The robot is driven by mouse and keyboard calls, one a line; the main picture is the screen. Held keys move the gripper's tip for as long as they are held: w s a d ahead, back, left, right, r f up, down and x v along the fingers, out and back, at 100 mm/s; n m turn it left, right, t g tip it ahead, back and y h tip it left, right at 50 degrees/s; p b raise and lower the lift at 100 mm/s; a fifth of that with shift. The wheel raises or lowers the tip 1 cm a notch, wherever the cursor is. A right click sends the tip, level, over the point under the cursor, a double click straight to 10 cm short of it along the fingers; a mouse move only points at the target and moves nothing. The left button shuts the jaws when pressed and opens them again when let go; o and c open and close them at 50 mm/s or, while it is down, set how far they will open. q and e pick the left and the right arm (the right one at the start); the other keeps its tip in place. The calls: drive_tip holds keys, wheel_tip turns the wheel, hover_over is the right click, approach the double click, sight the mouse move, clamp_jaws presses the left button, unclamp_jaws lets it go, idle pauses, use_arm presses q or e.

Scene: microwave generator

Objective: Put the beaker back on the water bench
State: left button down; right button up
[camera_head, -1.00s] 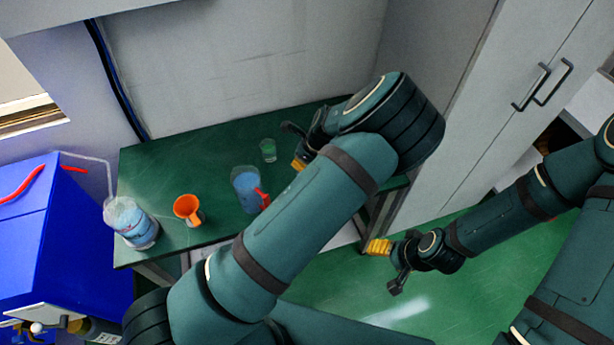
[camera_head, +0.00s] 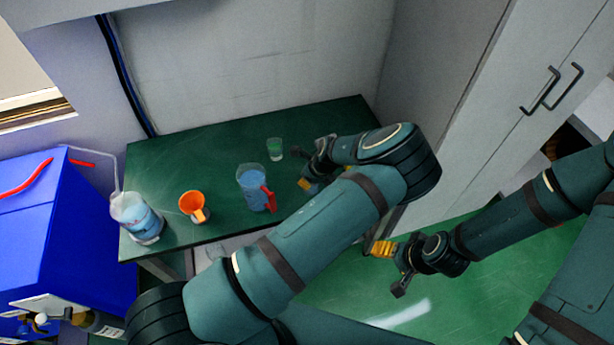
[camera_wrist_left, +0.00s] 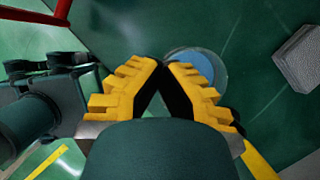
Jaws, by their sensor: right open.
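Several vessels stand on the green bench (camera_head: 165,165). A small clear beaker with green contents (camera_head: 275,148) is at the back, and a larger blue-filled vessel with a red handle (camera_head: 252,187) is nearer. My left gripper (camera_head: 306,180) is low over the bench, right of both. A small blue patch shows beside it, mostly hidden. In the left wrist view, the yellow fingertips (camera_wrist_left: 166,64) are close together over a round blue-filled vessel (camera_wrist_left: 205,67), partly covered by one finger. Whether they hold it is unclear. My right gripper (camera_head: 391,270) is open and empty over the floor.
An orange cup (camera_head: 193,207) stands left of the blue-filled vessel. A clear container with a tube (camera_head: 137,217) is at the bench's left end, beside a blue box (camera_head: 60,230). A grey cabinet (camera_head: 490,130) stands to the right. The bench's back left is clear.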

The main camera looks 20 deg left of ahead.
use_arm(q)
drive_tip(key=c, duration=1.6)
unclamp_jaws()
drive_tip(key=shift+f, duration=0.1)
drive_tip(key=o, duration=0.5)
drive_tip(key=shift+c, duration=0.2)
